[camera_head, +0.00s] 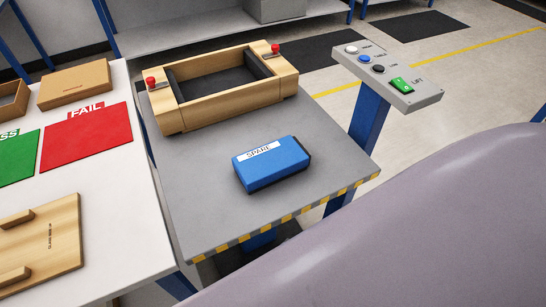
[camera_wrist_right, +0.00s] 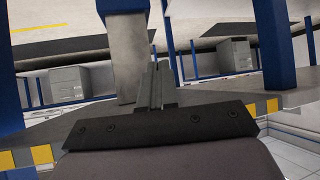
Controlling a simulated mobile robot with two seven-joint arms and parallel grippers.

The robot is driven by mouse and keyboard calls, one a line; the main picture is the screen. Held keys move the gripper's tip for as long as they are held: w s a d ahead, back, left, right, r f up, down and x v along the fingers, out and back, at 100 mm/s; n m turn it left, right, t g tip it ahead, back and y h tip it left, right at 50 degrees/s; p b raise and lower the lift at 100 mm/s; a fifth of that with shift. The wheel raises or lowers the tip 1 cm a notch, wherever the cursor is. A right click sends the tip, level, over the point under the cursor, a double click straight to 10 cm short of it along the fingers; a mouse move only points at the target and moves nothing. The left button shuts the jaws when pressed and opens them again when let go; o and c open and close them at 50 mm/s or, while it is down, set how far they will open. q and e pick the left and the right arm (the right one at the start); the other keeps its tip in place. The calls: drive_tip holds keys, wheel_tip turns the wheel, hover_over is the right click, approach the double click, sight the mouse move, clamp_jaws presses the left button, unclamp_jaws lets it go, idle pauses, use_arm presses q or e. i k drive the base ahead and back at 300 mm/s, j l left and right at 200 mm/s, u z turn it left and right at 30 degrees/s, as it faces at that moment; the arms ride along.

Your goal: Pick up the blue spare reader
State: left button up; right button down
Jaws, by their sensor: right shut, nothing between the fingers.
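The blue spare reader (camera_head: 272,164) is a blue box with a white label reading SPARE and a dark right end. In the head view it lies on the grey lift table (camera_head: 210,205), in front of the wooden cradle (camera_head: 225,116). Nothing holds it. My right gripper (camera_wrist_right: 157,72) shows in the right wrist view with its fingers together and empty. The reader does not show in that view. My left gripper is not in view.
A control box (camera_head: 386,75) with several buttons stands on a blue post (camera_head: 370,120) at the table's right. A white table (camera_head: 105,200) at left holds a red FAIL mat (camera_head: 88,138), a green mat (camera_head: 18,157) and wooden pieces. Striped edging (camera_head: 285,218) marks the grey table's front.

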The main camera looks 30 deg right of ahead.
sight(260, 168)
drive_tip(key=j+z, duration=0.15)
drive_tip(key=z, duration=0.25)
drive_tip(key=k+j+z, duration=0.1)
drive_tip(key=z, duration=0.35)
drive_tip(key=k+j+z, duration=0.1)
drive_tip(key=z, duration=0.3)
